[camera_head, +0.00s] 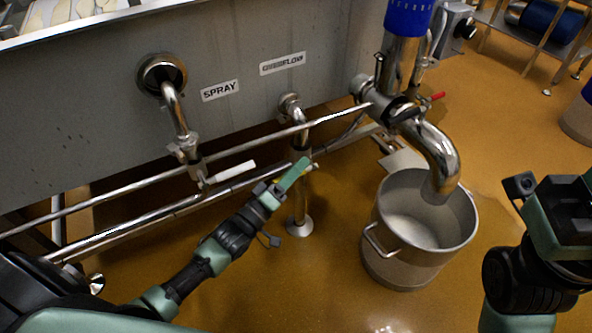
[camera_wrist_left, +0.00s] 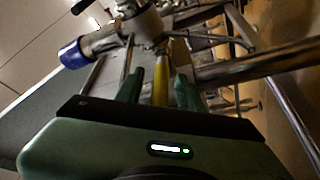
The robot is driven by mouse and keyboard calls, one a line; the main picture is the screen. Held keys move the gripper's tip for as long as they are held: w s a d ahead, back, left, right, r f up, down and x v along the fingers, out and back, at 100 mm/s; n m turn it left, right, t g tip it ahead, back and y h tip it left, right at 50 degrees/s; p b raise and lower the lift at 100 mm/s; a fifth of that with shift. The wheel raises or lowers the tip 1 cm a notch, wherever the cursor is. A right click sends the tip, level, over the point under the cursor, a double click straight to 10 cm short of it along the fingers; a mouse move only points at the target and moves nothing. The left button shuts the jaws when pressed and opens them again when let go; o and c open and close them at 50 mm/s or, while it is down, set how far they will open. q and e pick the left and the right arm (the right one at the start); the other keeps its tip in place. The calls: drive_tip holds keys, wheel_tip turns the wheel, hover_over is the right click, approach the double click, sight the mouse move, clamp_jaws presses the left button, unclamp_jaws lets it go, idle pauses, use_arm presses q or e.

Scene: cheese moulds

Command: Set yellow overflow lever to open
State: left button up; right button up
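The yellow overflow lever (camera_wrist_left: 160,88) shows in the left wrist view, below a steel valve body (camera_wrist_left: 142,24). My left gripper (camera_wrist_left: 160,90) has its two green fingers on either side of the lever, with a visible gap on each side. In the head view my left gripper (camera_head: 295,174) is at the overflow pipe (camera_head: 301,137), under the OVERFLOW label (camera_head: 282,63). There the fingers hide most of the lever. My right arm's end (camera_head: 562,215) is at the right edge; I cannot make out its fingers.
A spray valve with a white lever (camera_head: 232,171) is to the left, below the SPRAY label (camera_head: 220,90). Long steel rails (camera_head: 225,145) run along the vat wall (camera_head: 100,110). A steel pot (camera_head: 383,240) stands under a curved outlet pipe (camera_head: 440,155). A red lever (camera_head: 437,97) is beside that pipe.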

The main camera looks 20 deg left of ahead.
use_arm(q)
clamp_jaws()
idle(1.4)
